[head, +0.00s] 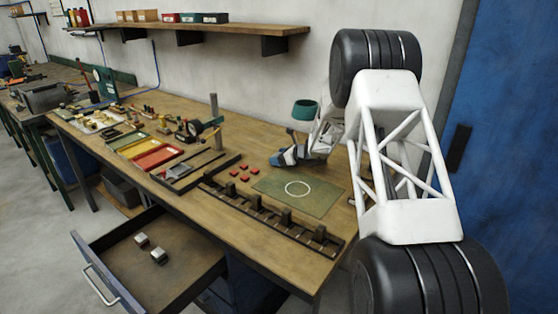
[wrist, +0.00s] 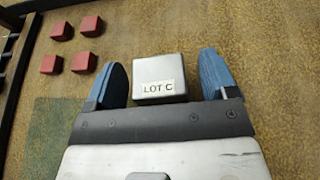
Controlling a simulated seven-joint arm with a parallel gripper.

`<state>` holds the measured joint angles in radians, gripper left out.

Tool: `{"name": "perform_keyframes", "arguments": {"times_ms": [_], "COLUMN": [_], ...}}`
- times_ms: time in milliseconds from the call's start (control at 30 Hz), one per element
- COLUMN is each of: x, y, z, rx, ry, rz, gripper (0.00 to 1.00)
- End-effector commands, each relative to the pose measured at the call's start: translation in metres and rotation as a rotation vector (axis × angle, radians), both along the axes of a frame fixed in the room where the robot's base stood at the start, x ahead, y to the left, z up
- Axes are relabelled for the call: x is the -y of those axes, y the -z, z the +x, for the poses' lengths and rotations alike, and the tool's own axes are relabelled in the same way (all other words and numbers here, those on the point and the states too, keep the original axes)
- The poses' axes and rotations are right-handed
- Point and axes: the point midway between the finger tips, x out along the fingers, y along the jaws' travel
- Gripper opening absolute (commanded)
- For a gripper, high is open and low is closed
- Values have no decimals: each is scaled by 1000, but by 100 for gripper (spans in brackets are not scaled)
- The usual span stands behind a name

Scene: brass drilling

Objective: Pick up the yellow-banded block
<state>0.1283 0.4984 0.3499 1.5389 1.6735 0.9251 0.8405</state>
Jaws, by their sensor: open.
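My gripper (head: 286,157) is low over the right part of the bench, and its blue fingers (wrist: 163,62) are open. In the wrist view a grey block (wrist: 155,73) with a pale "LOT C" label lies between and slightly ahead of the fingers, with a gap on both sides. I see no yellow band on its visible faces.
Several red cubes (wrist: 83,62) lie left of the gripper. A green mat (head: 318,191) with a white ring and a dark slotted rack (head: 270,213) are near the bench front. A teal cup-like thing (head: 305,109) stands behind. The drawer (head: 110,255) juts out at front left.

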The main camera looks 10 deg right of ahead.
Motion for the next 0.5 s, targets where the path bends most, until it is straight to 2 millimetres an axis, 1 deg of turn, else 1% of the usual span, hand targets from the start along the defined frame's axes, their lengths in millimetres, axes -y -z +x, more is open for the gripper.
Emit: {"name": "perform_keyframes", "arguments": {"times_ms": [367, 400, 500], "x": [0, 0, 0], "y": [0, 0, 0], "z": [0, 0, 0], "rx": [0, 0, 0], "ry": [0, 0, 0], "rz": [0, 0, 0], "gripper": [79, 76, 60]}}
